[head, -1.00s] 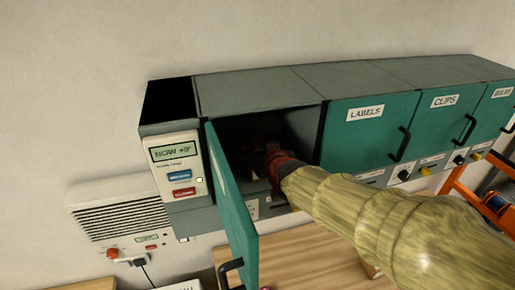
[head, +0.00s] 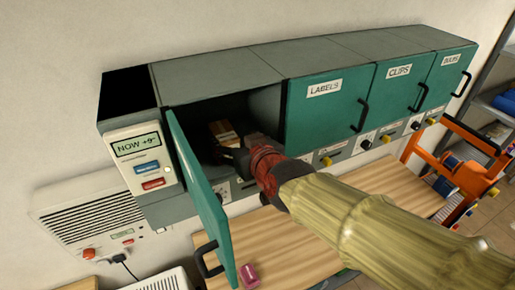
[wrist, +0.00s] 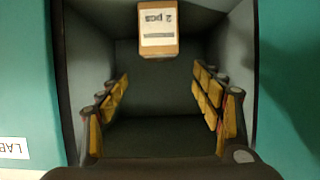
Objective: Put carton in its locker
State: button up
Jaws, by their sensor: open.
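A small brown carton (head: 222,131) with a pale label is inside the open locker (head: 262,104), left of the LABELS locker. In the wrist view the carton (wrist: 158,32) shows a "2 pcs" label, upside down, near the top of the picture. My gripper (head: 236,158) is at the locker's mouth, in front of the carton. In the wrist view its yellow-padded fingers (wrist: 160,88) are spread wide with nothing between them, apart from the carton. The teal door (head: 203,190) stands open at the left.
Closed LABELS (head: 327,108), CLIPS (head: 402,85) and third lockers continue right. A control panel (head: 140,160) is left of the open door. Below is a wooden bench (head: 300,232) with a small pink object (head: 249,275). An orange frame (head: 455,170) stands at right.

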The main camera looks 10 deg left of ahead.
jog(key=s+d+f+m+g+h, duration=0.2)
jog(key=s+d+f, duration=0.1)
jog(key=s+d, duration=0.4)
jog(key=s+d+f+m+g+h, duration=0.2)
jog(key=s+d, duration=0.4)
jog(key=d, duration=0.7)
jog(key=s+d+f+m+g+h, duration=0.1)
jog(key=s+d+f+m+h, duration=0.1)
jog(key=s+d, duration=0.5)
jog(key=d+f+h, duration=0.1)
jog(key=d+f, duration=0.1)
jog(key=d, duration=0.1)
jog(key=shift+s+d+f+g, duration=0.25)
jog(key=shift+s+g, duration=0.1)
jog(key=shift+g, duration=0.05)
